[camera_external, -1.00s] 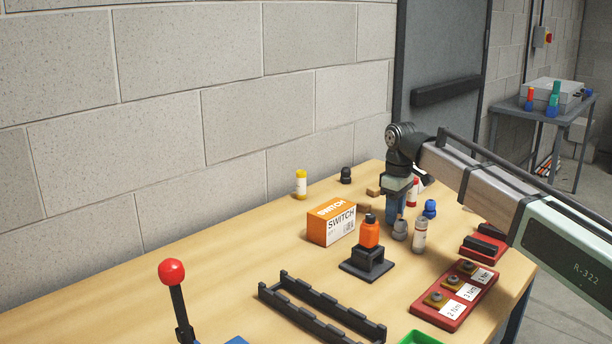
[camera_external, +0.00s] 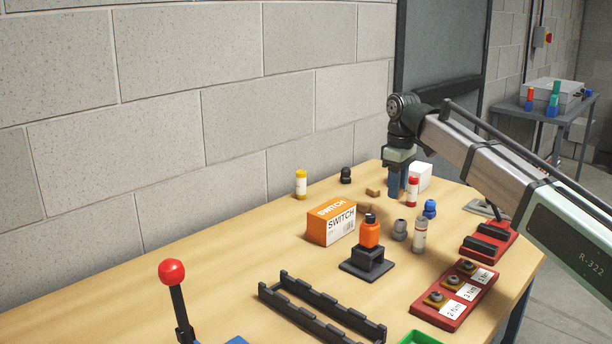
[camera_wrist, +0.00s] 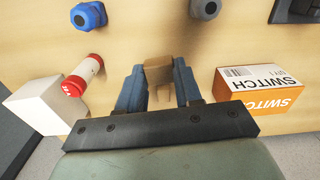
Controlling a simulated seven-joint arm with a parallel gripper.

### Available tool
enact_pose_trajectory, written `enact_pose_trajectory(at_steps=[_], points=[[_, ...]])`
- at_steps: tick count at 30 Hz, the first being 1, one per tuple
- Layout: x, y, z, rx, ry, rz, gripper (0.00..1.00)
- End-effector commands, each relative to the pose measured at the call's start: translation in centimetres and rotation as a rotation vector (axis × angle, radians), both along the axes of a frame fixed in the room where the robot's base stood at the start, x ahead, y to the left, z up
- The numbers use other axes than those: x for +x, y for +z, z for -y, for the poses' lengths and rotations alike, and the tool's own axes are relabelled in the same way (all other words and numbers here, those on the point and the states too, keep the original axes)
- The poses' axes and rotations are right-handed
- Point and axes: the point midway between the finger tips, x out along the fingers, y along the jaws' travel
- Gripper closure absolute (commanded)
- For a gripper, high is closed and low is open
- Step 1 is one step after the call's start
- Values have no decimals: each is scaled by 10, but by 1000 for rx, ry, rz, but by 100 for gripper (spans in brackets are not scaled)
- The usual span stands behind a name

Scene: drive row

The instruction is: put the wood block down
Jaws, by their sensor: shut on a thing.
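My gripper (camera_external: 399,193) is over the far part of the table in the external view, fingers pointing down. In the wrist view its two blue fingers (camera_wrist: 157,68) are shut on a small brown wood block (camera_wrist: 158,76) between them. The fingers largely hide the held block in the external view, and I cannot tell how far it is above the table.
The orange-white SWITCH box (camera_external: 331,222) also shows in the wrist view (camera_wrist: 258,90). A red-capped bottle (camera_external: 412,192) and white box (camera_external: 420,176) stand close right of the gripper. A grey fitting (camera_external: 400,230), blue fitting (camera_external: 430,209) and grey-capped bottle (camera_external: 420,235) stand nearer. Clear wood lies left.

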Motion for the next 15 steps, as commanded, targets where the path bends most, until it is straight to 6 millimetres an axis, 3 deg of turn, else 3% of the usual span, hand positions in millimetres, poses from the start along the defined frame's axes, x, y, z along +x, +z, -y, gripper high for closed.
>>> enact_pose_trajectory(at_steps=[6, 15], points=[[0, 22, 0, 0, 0, 0, 93], [-3, 27, -6, -1, 9, -1, 93]])
